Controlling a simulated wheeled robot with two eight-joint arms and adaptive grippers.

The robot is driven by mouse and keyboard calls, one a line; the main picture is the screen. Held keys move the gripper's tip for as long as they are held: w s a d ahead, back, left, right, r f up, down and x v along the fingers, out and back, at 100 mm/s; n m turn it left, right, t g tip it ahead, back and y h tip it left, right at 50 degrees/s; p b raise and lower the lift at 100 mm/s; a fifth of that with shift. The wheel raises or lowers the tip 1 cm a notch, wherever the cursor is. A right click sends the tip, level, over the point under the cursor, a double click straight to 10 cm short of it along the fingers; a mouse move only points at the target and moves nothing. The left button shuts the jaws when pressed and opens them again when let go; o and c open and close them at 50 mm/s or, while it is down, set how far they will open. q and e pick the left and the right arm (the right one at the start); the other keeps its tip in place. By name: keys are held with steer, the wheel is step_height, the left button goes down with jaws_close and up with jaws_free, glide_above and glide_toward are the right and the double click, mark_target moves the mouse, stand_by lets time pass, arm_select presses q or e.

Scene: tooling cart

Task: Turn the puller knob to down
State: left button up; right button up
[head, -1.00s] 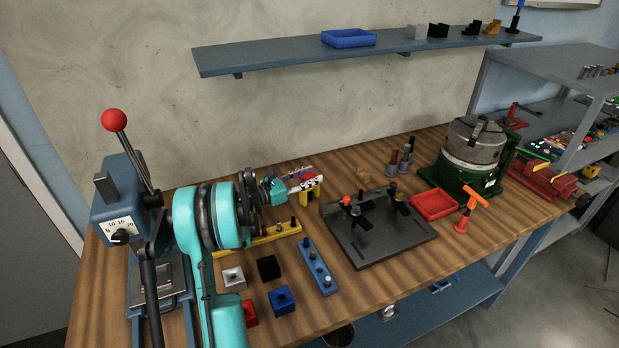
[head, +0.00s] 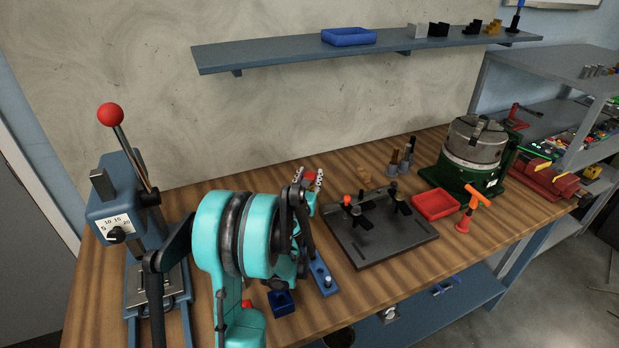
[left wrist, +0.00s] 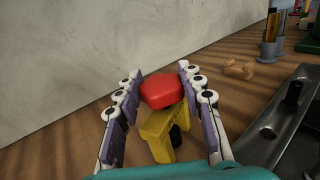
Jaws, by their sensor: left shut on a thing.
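The puller is a yellow bracket (left wrist: 158,135) with a red knob (left wrist: 162,91) on top, seen in the left wrist view. In the head view the red knob (head: 310,175) shows small between my fingers, and the yellow bracket is hidden behind my arm. My left gripper (head: 308,180) is at the puller, its two white-and-purple fingers on either side of the red knob, shut on it. The same gripper (left wrist: 157,78) shows from behind in the left wrist view. My right gripper is not in view.
A dark fixture plate (head: 380,242) with clamps lies just right of my left gripper. A red tray (head: 436,205) and an orange T-handle tool (head: 472,208) are farther right. A blue lever press (head: 125,210) stands at the left. A blue block (head: 281,303) lies in front.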

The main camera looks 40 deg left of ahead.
arm_select(q)
steer(key=shift+n+g+y, duration=0.3)
steer(key=shift+n+y, duration=0.1)
steer(key=shift+y, duration=0.1)
stand_by(0.3)
steer(key=o, duration=1.2)
steer(key=shift+s, duration=0.1)
steer(key=v, duration=1.1)
steer(key=shift+s+d, duration=0.25)
steer(key=shift+s, duration=0.1)
steer(key=shift+c, duration=0.3)
